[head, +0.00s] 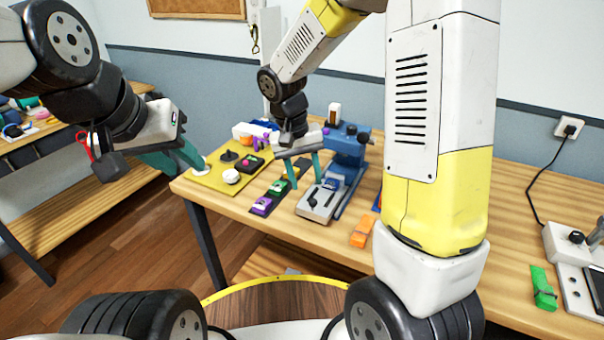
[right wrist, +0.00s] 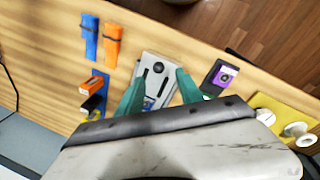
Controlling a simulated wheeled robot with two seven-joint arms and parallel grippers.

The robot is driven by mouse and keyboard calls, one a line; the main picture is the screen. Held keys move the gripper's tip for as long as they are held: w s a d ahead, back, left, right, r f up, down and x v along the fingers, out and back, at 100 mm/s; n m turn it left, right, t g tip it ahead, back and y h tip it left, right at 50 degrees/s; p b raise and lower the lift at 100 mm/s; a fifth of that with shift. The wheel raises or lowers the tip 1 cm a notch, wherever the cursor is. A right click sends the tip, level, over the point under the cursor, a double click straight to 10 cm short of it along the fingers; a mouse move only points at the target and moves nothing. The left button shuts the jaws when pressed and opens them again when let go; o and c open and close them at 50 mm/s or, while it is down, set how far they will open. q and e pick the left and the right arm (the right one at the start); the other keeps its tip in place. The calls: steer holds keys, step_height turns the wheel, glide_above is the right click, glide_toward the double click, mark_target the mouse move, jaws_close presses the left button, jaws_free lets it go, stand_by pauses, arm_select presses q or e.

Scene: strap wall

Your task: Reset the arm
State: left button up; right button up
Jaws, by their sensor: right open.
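My right gripper (head: 306,170) hangs over the wooden table, its two teal fingers pointing down and spread apart with nothing between them. In the right wrist view its fingertips (right wrist: 159,84) show on either side of a grey slotted device (right wrist: 157,75). The same grey device (head: 316,203) lies just below and beside the fingers in the head view; whether they touch it I cannot tell. My left gripper (head: 188,160) is at the left, near the table's left end, its teal fingers seen from the side. Nothing shows held in it, and the gap between its fingers is unclear.
A yellow mat (head: 212,180) with small parts, purple and green blocks (head: 262,204) and a blue fixture (head: 347,140) surround the right gripper. An orange strap (head: 361,231) lies near the front edge. Bare tabletop (head: 338,240) shows at the front. A second bench (head: 110,196) stands at left.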

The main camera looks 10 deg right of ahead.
steer(key=shift+r, duration=0.25)
steer(key=shift+r, duration=0.1)
steer(key=s+d+r+t+y, duration=0.2)
steer(key=s+d+r+t, duration=0.1)
steer(key=s+r, duration=0.4)
steer(key=s+d+r+t+y, duration=0.2)
steer(key=s+d+r+t, duration=0.1)
steer(key=s+r, duration=0.4)
steer(key=shift+s+r+n, duration=0.3)
steer(key=shift+s+r, duration=0.1)
steer(key=shift+r, duration=0.35)
